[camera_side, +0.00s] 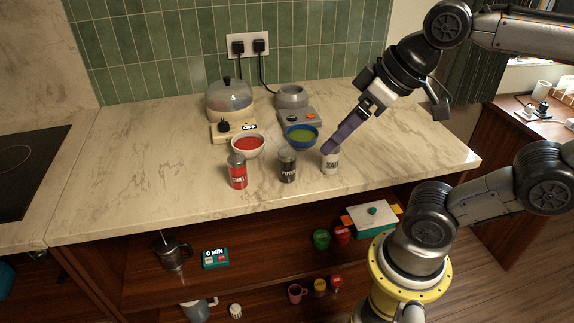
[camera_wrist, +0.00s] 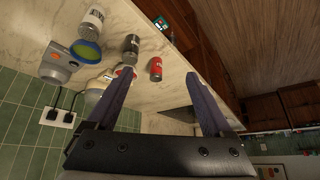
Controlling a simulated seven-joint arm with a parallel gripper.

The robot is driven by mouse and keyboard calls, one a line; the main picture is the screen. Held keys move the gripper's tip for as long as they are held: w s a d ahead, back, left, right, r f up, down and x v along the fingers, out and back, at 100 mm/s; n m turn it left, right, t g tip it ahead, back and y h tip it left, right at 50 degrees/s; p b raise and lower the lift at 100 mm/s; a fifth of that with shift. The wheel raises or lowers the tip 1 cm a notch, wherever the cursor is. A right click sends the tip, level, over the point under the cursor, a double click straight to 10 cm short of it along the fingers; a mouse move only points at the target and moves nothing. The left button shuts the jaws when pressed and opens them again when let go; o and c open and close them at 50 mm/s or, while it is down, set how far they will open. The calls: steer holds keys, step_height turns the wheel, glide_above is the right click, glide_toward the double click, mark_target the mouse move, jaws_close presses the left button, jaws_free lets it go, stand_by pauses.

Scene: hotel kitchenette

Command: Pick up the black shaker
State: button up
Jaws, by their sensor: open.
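The black shaker (camera_side: 287,166) stands upright on the marble counter, between a red shaker (camera_side: 237,171) and a white shaker (camera_side: 331,161). It also shows in the wrist view (camera_wrist: 131,48), above my left finger's tip. My gripper (camera_side: 333,145) is open and empty. In the side view its purple fingers slope down to the left and overlap the top of the white shaker, to the right of the black one. In the wrist view my gripper (camera_wrist: 158,74) has its fingers spread, with the red shaker (camera_wrist: 155,69) appearing between the tips. I cannot tell whether it touches the white shaker.
A white bowl of red food (camera_side: 248,146) and a blue bowl of green food (camera_side: 301,136) stand behind the shakers, before two appliances. The counter's front edge (camera_side: 200,216) is close. Open shelves below hold mugs and jars.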

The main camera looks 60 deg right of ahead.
steer(key=w+a+r+t+y, duration=0.1)
steer(key=w+a+t+y, duration=0.3)
steer(key=w+a, duration=0.45)
steer(key=m+t+h, duration=0.6)
steer(key=h, duration=0.7)
glide_above(283, 149)
steer(key=a+v, duration=0.1)
steer(key=v, duration=0.5)
steer(key=f, duration=0.1)
steer(key=shift+g+h, duration=0.3)
steer(key=f, duration=0.9)
steer(key=d+f, duration=0.1)
steer(key=f, duration=0.4)
steer(key=shift+w+d+f, duration=0.1)
steer(key=shift+f, duration=0.25)
steer(key=shift+x, duration=3.65)
jaws_close()
